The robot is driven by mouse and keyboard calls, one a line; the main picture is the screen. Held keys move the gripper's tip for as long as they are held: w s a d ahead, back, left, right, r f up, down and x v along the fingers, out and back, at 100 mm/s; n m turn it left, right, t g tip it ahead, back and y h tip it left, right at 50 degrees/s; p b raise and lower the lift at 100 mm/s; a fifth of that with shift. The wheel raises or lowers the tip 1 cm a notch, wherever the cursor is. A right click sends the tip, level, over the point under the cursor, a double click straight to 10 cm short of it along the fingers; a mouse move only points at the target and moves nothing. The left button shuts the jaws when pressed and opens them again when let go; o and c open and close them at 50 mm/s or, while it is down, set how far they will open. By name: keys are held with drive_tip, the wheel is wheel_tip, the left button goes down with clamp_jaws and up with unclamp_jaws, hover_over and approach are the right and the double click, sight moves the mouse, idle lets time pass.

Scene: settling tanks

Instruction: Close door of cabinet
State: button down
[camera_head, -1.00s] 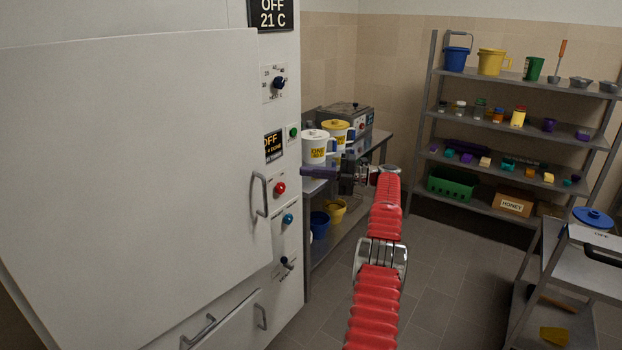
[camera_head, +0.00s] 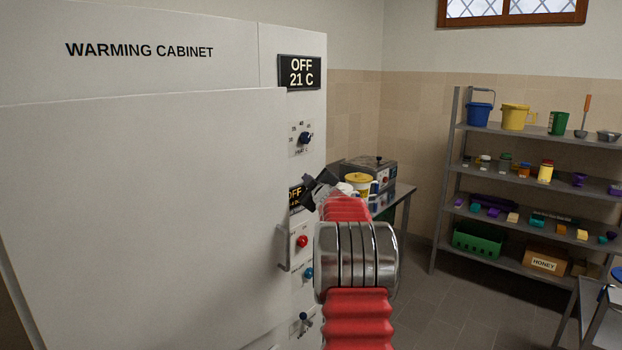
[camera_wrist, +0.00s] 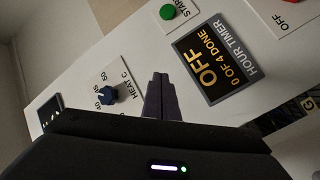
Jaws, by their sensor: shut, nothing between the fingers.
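The white warming cabinet (camera_head: 140,55) fills the left of the head view. Its large plain door (camera_head: 150,210) covers most of the front and seems to stand out from it, overlapping the left of the timer display (camera_head: 294,196). How far it is open I cannot tell. The door handle (camera_head: 284,252) is seen almost edge-on near the door's right edge. My gripper (camera_head: 310,187) is in front of the control panel, just right of the door's edge. In the wrist view its dark fingers (camera_wrist: 160,98) are together and empty, pointing at the panel between heat dial (camera_wrist: 107,96) and timer.
A side table with a yellow-lidded pot (camera_head: 359,183) and a metal appliance (camera_head: 368,173) stands behind my arm. Shelves (camera_head: 535,180) are at right. Floor between is clear.

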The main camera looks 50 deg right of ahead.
drive_tip(key=s+a+f+m+g+y, duration=0.1)
drive_tip(key=s+a+f+m+g, duration=0.15)
drive_tip(key=s+a+f, duration=0.4)
drive_tip(key=s+a+f+m+g+y, duration=0.1)
drive_tip(key=s+a+f+m+g, duration=0.2)
drive_tip(key=a, duration=0.6)
drive_tip(key=s+a+f+m+g+y, duration=0.1)
drive_tip(key=s+a+f+m+g, duration=0.1)
drive_tip(key=s+a+f+g, duration=0.35)
drive_tip(key=s+a+n+y, duration=0.1)
drive_tip(key=s+a+y, duration=0.1)
drive_tip(key=s+a, duration=0.5)
drive_tip(key=s+a+r+n+t+y, duration=0.1)
drive_tip(key=s+a, duration=0.7)
drive_tip(key=a, duration=1.2)
drive_tip(key=s+a+n+y, duration=0.2)
drive_tip(key=s+a, duration=0.6)
drive_tip(key=a, duration=0.5)
drive_tip(key=shift+a+r+y, duration=0.15)
drive_tip(key=shift+r+y, duration=0.25)
drive_tip(key=shift+s, duration=0.25)
